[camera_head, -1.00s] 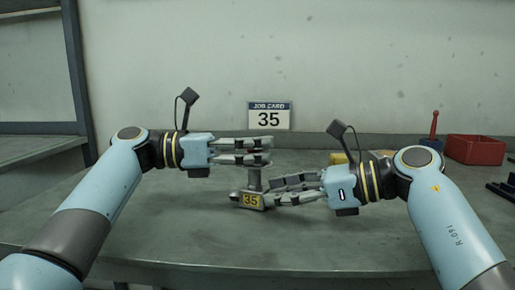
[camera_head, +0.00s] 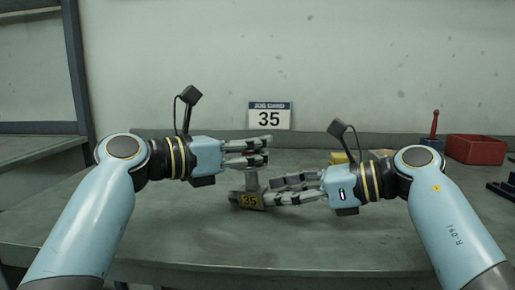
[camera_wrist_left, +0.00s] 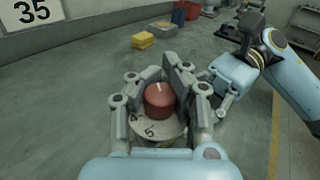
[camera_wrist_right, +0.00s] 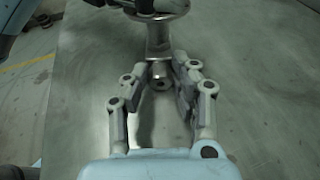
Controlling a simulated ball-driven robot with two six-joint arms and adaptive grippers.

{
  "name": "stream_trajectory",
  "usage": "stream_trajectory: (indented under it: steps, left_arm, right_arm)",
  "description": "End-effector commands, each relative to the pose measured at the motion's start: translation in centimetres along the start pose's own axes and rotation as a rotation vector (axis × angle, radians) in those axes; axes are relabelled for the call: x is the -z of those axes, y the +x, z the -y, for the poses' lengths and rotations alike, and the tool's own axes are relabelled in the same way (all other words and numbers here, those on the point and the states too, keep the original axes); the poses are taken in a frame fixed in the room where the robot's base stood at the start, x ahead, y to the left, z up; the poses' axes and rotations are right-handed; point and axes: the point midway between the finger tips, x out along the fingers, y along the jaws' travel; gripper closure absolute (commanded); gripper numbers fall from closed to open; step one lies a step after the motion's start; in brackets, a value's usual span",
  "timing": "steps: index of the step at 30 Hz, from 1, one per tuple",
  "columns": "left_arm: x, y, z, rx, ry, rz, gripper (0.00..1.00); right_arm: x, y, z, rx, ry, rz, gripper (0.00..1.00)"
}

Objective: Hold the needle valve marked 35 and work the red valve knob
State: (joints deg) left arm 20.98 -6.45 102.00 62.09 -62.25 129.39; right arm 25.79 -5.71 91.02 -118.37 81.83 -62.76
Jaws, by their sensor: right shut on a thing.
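The needle valve (camera_head: 252,184) is grey metal with a yellow tag marked 35 (camera_head: 251,200), low over the bench in the head view. My right gripper (camera_head: 284,190) is shut on its lower body, also seen in the right wrist view (camera_wrist_right: 160,78). The red valve knob (camera_wrist_left: 158,100), with a white mark, sits over a pale numbered dial (camera_wrist_left: 160,130) in the left wrist view. My left gripper (camera_head: 262,153) is open, its fingers on either side of the knob, with small gaps apparent.
A job card (camera_head: 269,116) reading 35 is on the back wall. A red bin (camera_head: 474,149) and a red-handled item (camera_head: 434,127) stand at the back right. A yellow block (camera_head: 340,157) lies behind my right gripper. The front of the bench (camera_head: 250,250) is clear.

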Motion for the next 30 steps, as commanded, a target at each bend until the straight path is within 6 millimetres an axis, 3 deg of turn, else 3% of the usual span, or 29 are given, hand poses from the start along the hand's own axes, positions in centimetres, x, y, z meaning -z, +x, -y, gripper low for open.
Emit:
stream_trajectory:
  steps: [14, 15, 24, 30]
  left_arm:
    - [0.07, -0.07, -0.01, -0.017, 0.001, -0.002, 1.0]
    - [0.06, -0.07, -0.01, -0.016, 0.001, -0.002, 0.91]
    - [-0.01, -0.04, 0.01, -0.016, 0.001, 0.0, 0.52]
    - [-0.04, -0.03, 0.01, -0.016, 0.001, 0.0, 0.49]
  right_arm:
    - [0.25, -0.01, 0.07, 0.002, 0.003, -0.005, 0.92]
    - [0.25, -0.01, 0.07, 0.002, 0.003, -0.005, 0.92]
    - [0.21, 0.0, 0.04, 0.001, 0.003, -0.005, 0.92]
    - [0.19, 0.01, 0.02, 0.001, 0.003, -0.004, 0.92]
